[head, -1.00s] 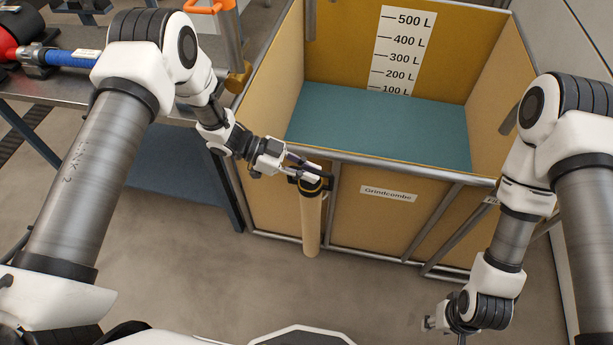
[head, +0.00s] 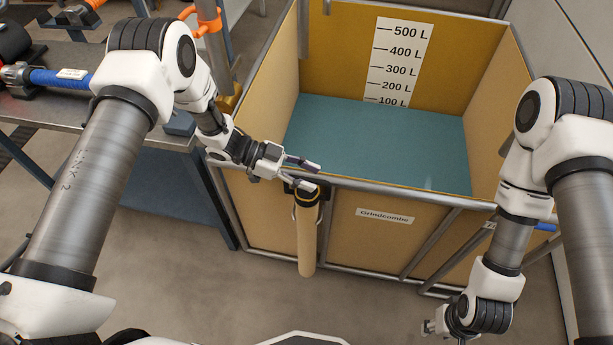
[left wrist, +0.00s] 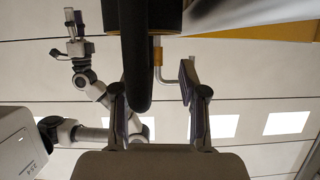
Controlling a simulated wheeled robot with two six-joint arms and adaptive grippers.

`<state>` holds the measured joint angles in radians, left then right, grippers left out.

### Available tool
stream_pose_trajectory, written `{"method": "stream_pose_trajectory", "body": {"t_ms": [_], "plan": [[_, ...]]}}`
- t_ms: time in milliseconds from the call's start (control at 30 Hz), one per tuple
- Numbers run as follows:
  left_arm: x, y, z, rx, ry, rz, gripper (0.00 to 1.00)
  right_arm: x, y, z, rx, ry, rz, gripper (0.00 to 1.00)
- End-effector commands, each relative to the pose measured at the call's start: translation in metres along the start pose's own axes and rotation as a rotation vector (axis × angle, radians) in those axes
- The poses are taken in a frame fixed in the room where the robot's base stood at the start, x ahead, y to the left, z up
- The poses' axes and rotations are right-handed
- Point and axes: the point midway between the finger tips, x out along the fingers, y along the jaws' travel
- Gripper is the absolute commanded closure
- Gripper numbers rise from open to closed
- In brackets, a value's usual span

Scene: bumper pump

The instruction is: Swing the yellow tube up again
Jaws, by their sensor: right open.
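The yellow tube (head: 306,240) hangs straight down outside the front wall of the tank (head: 385,235), with a black collar at its top by the rim. My left gripper (head: 308,175) is open beside the top of the tube, its fingers apart at the rim. In the left wrist view, a black curved bar (left wrist: 136,60) passes between my left gripper's fingers (left wrist: 157,95), nearer the left finger. My right gripper (head: 435,327) is low at the right, away from the tube, and open.
The tank holds teal liquid (head: 375,140) near the 100 L mark of its scale (head: 398,60). A metal bench (head: 70,108) with a blue hose (head: 60,78) stands at the left. An orange-handled upright pipe (head: 212,45) stands by the tank's left corner. Floor in front is clear.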

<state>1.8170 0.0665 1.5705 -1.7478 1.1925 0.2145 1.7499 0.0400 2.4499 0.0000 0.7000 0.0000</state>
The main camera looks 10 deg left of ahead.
Motion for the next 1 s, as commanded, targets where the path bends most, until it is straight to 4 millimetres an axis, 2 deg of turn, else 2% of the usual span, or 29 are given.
{"method": "stream_pose_trajectory", "body": {"t_ms": [367, 467, 567, 800, 900, 1000], "plan": [[0.000, 0.002, 0.001, -0.002, 0.001, 0.004, 0.61, 0.000, 0.000, 0.000, 0.000, 0.000, 0.000, 0.60], [-0.007, 0.001, 0.000, -0.002, 0.001, 0.003, 0.61, 0.000, 0.000, 0.000, 0.000, 0.000, 0.000, 0.60], [-0.025, 0.001, 0.000, -0.003, 0.002, 0.000, 0.61, 0.000, 0.000, 0.000, 0.000, 0.000, 0.000, 0.60], [-0.087, 0.000, 0.000, 0.000, 0.002, -0.003, 0.61, 0.000, 0.000, 0.000, 0.000, 0.000, 0.000, 0.60], [-0.106, 0.000, 0.000, 0.000, 0.002, -0.001, 0.61, 0.000, 0.000, 0.000, 0.000, 0.000, 0.000, 0.60], [-0.117, 0.000, 0.000, -0.001, 0.002, 0.001, 0.61, 0.000, 0.000, 0.000, 0.000, 0.000, 0.000, 0.60]]}}
